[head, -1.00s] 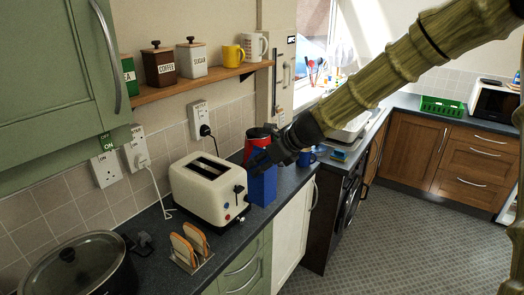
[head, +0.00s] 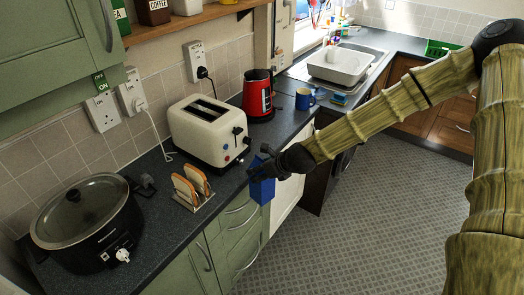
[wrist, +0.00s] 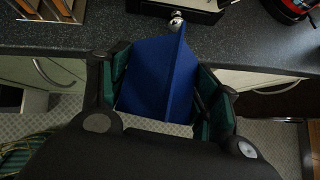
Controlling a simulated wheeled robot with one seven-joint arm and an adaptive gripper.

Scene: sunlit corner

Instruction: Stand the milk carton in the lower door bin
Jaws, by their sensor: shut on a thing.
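The blue carton (head: 262,190), which I take to be the milk carton, has a gabled top and is in my gripper (head: 268,165). It hangs just off the counter's front edge, in front of the cupboard fronts. In the wrist view the carton (wrist: 158,82) sits between the two green-padded fingers, which are shut on it from both sides. Its top ridge points up toward the counter in that view. No lower door bin or open fridge shows in these frames.
On the dark counter (head: 150,222) stand a slow cooker (head: 85,225), a toast rack (head: 192,190), a cream toaster (head: 207,133), a red kettle (head: 258,95) and a blue mug (head: 305,98). The patterned floor (head: 370,220) to the right is clear.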

